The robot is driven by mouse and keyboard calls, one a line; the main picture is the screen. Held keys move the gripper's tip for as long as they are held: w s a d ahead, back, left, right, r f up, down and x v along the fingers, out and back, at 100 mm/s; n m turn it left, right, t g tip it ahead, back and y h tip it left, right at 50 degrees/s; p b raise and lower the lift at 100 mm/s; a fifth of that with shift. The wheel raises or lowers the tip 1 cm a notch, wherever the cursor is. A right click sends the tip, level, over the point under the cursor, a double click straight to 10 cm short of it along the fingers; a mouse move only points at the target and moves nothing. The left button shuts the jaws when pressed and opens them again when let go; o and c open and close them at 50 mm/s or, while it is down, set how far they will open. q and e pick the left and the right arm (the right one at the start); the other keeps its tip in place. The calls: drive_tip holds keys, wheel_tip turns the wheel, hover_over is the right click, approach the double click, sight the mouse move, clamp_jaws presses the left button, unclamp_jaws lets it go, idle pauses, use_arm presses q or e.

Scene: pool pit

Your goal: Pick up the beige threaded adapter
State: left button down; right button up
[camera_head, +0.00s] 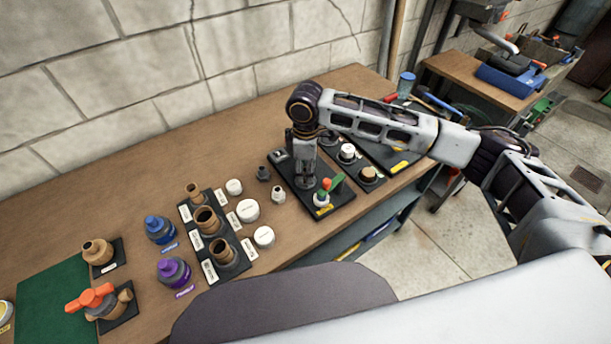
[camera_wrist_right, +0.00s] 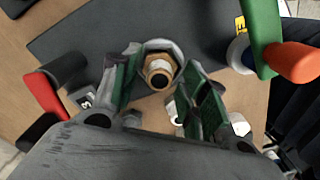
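My right gripper (camera_head: 303,181) points down over a dark mat on the bench in the head view. In the right wrist view the gripper (camera_wrist_right: 161,62) is open, with its green-padded fingers apart. A fitting with a beige threaded end and a pale hexagonal collar, likely the beige threaded adapter (camera_wrist_right: 159,74), appears between the fingertips. I cannot tell whether the fingers touch it. In the head view it is hidden by the gripper. My left gripper is not in view.
A valve with a green and orange handle (camera_head: 325,189) stands close beside the right gripper; its orange end (camera_wrist_right: 292,62) shows in the wrist view. Several brown threaded fittings (camera_head: 206,219) and white caps (camera_head: 247,211) stand to the left. The bench (camera_head: 130,215) has bare wood behind them.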

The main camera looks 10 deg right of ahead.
clamp_jaws()
drive_tip(key=shift+r, duration=0.2)
wheel_tip(320, 180, up, 10)
drive_tip(key=shift+f, duration=0.15)
idle(0.6)
idle(0.5)
